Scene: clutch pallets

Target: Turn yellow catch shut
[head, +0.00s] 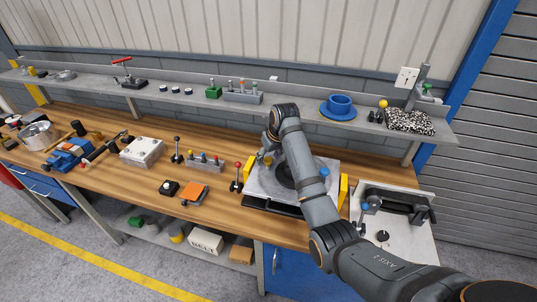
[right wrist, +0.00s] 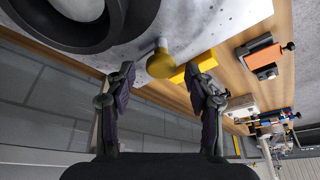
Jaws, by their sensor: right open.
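The yellow catch shows in the right wrist view as a yellow knob (right wrist: 160,63) on a short metal stem, on a pale, holed pallet plate (right wrist: 215,25). It also shows small in the head view (head: 267,160), near the far left corner of the pallet (head: 262,187). My right gripper (right wrist: 164,72) is open, its two fingers on either side of the knob in the picture. I cannot tell whether they touch it. In the head view this gripper (head: 267,146) is partly hidden by its wrist. My left gripper is not in view.
A dark ring (right wrist: 60,30) lies on the plate near the knob. Yellow blocks (head: 249,167) (head: 343,190) flank the pallet, with a blue knob (head: 325,172) at its right. A red-topped lever (head: 238,166) stands left. A grey fixture (head: 405,205) stands right.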

